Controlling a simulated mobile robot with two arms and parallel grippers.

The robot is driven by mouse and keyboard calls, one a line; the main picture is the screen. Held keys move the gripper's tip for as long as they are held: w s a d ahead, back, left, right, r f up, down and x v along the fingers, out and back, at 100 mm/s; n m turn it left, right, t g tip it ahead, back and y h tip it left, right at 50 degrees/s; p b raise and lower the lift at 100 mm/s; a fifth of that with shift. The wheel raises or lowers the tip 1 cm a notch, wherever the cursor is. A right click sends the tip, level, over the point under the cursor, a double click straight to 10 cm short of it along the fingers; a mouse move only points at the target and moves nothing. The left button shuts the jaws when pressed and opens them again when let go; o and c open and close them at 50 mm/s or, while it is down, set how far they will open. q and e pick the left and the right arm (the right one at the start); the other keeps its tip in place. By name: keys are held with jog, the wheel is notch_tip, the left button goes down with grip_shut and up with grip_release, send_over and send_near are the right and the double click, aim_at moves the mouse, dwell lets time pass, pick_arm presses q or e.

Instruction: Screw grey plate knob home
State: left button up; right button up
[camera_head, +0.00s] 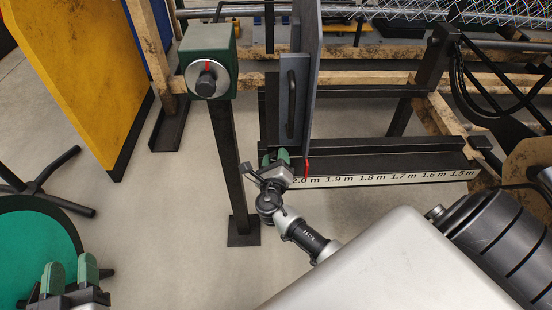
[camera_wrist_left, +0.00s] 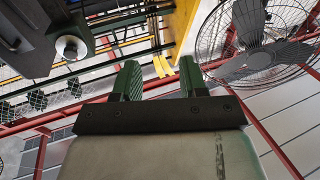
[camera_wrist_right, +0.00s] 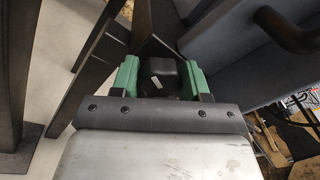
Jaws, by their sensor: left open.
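The grey plate (camera_head: 309,70) stands upright on the black rail, with a black bar handle (camera_head: 291,97) on its face; the plate also shows in the right wrist view (camera_wrist_right: 235,65). My right gripper (camera_head: 276,157) is at the plate's lower edge. In the right wrist view, a black knob (camera_wrist_right: 163,77) with a small white mark lies between its green fingers (camera_wrist_right: 162,76). Whether the fingers press on it is unclear. The knob is hidden in the head view. My left gripper (camera_head: 69,274) is open and empty at the lower left, away from the plate.
A green box (camera_head: 222,48) with a round dial and black knob stands on a post left of the plate. A length scale (camera_head: 390,179) runs along the frame's front. A yellow panel (camera_head: 80,70) and green round top (camera_head: 35,235) are at left.

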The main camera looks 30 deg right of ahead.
jog(key=c, duration=0.4)
jog(key=shift+c, duration=0.2)
jog(key=shift+m+y+p, duration=0.3)
jog(key=shift+m+p, duration=0.25)
jog(key=shift+m, duration=1.65)
pick_arm(q)
jog(key=shift+s+a+f+g+y+p, duration=0.1)
jog(key=shift+s+a+f+g+y, duration=0.15)
jog(key=shift+f+g, duration=0.55)
jog(key=shift+s+a+f+g+y+p, duration=0.1)
jog(key=shift+s+a+f+g+y, duration=0.15)
jog(key=shift+f+g, duration=0.6)
jog(key=shift+s+a+f+g+y+p, duration=0.15)
jog(key=shift+s+f+g+y, duration=0.15)
jog(key=shift+f+g, duration=0.5)
pick_arm(e)
jog(key=shift+m, duration=0.9)
pick_arm(q)
jog(key=shift+f, duration=0.15)
pick_arm(e)
jog(key=o, duration=0.9)
